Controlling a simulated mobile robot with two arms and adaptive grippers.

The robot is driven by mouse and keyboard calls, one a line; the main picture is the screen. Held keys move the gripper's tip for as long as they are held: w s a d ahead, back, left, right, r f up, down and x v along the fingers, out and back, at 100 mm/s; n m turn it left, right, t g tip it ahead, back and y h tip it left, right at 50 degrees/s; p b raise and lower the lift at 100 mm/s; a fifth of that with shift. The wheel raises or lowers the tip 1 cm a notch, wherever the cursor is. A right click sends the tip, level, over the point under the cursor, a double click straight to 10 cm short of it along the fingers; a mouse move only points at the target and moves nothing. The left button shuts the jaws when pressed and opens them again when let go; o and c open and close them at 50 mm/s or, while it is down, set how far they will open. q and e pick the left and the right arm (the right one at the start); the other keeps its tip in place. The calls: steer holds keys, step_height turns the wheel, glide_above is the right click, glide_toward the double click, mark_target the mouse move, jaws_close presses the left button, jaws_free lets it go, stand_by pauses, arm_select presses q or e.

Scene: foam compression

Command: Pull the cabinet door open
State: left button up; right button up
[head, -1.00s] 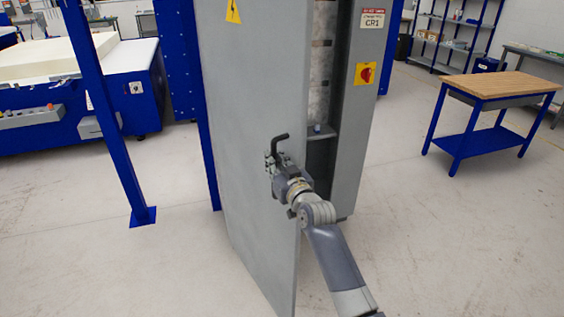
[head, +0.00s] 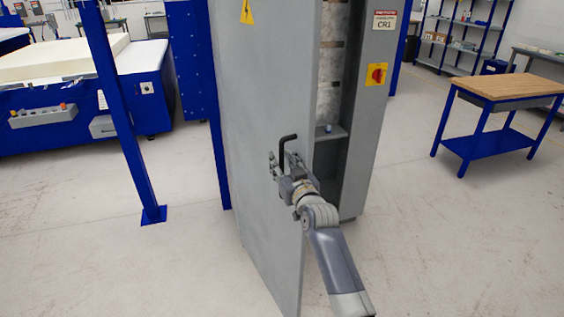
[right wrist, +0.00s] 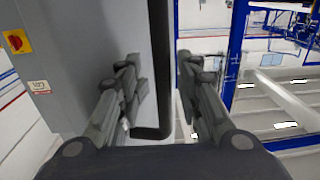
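The grey cabinet door (head: 262,90) stands ajar in the head view, with the open cabinet interior (head: 328,95) showing to its right. A black bent handle (head: 284,152) sticks out from the door face near its free edge. My right gripper (head: 284,164) is at the handle. In the right wrist view, the handle (right wrist: 160,75) runs down between the two spread fingers of my right gripper (right wrist: 160,85) and bends left at its bottom. A gap shows on each side of it, so the fingers look apart from it. My left gripper is not in view.
The cabinet frame carries a red switch (head: 376,74). A blue post (head: 125,120) stands to the left, before a blue machine (head: 60,110). A wooden-topped blue table (head: 510,87) stands to the right. The floor around the door is clear.

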steer(key=shift+r, duration=0.15)
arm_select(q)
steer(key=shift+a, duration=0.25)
arm_select(e)
steer(key=v, duration=1.2)
